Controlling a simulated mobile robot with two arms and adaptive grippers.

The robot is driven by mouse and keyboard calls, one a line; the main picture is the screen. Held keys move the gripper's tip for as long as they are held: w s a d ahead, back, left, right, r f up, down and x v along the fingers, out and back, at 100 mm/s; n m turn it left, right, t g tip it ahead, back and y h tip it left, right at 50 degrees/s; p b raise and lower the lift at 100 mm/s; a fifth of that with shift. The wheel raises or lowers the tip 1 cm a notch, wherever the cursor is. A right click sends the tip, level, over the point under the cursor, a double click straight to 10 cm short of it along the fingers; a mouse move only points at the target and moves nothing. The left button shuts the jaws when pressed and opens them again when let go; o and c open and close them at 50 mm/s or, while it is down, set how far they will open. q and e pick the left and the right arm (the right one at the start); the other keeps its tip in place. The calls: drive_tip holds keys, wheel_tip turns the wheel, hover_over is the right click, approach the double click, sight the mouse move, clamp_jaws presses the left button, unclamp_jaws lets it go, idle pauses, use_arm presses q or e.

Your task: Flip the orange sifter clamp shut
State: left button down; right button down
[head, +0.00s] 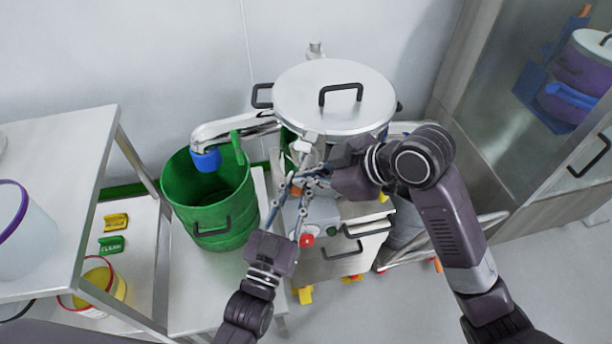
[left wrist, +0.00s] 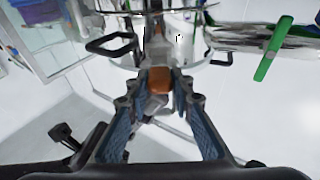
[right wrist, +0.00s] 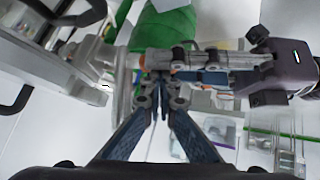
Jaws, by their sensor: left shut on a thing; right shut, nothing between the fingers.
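The sifter (head: 335,95) stands in the middle of the head view under a round steel lid with a black handle. The orange clamp (left wrist: 160,82) shows in the left wrist view on the sifter's front, directly between the fingertips of my left gripper (left wrist: 160,92). That gripper is shut on it; in the head view its fingers (head: 291,192) reach up from below. My right gripper (head: 304,180) comes in from the right, shut and empty, its tips (right wrist: 160,92) together right beside the left fingers. In the head view the fingers hide the clamp.
A green drum (head: 208,205) stands left under a steel spout with a blue end (head: 206,160). A red button (head: 306,240) sits on the unit below my grippers. A steel table (head: 60,190) is at the left, a glass-door cabinet (head: 560,110) at the right.

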use_arm(q)
drive_tip(key=shift+r, duration=0.1)
use_arm(e)
drive_tip(key=shift+d+f, duration=0.15)
drive_tip(key=shift+f, duration=0.55)
use_arm(q)
drive_tip(key=c, duration=1.7)
unclamp_jaws()
use_arm(e)
drive_tip(key=shift+r, duration=0.1)
